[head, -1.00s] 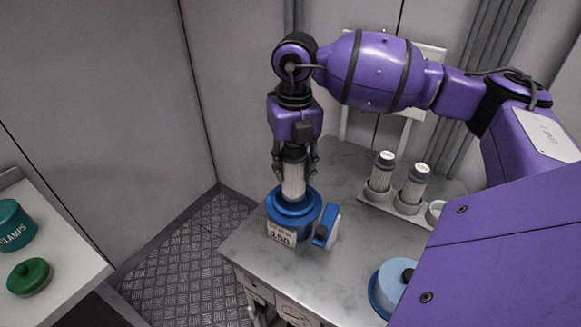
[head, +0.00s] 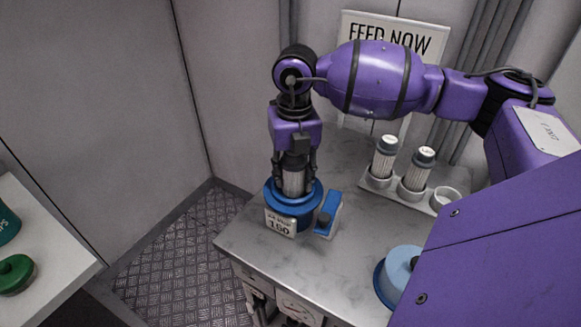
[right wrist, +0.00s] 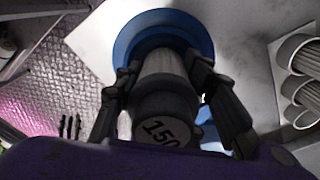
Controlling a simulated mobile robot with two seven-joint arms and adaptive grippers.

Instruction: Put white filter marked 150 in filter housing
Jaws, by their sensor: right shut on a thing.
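The white filter (head: 293,182) is a pleated cylinder with a dark cap. In the right wrist view the filter (right wrist: 162,66) shows "150" on its cap. My right gripper (head: 295,180) is shut on it from above, one finger on each side of the cap. The filter stands upright with its lower end inside the round blue filter housing (head: 291,219), which has a "150" label on its front. How deep it sits is hidden by the rim. The housing also shows in the right wrist view (right wrist: 133,40).
A blue clamp-like part (head: 329,213) stands right of the housing. A rack (head: 378,184) behind holds two other filters and an empty cup (head: 446,198). A light blue lid (head: 399,268) lies at front right. A green lid (head: 15,273) is on the left table.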

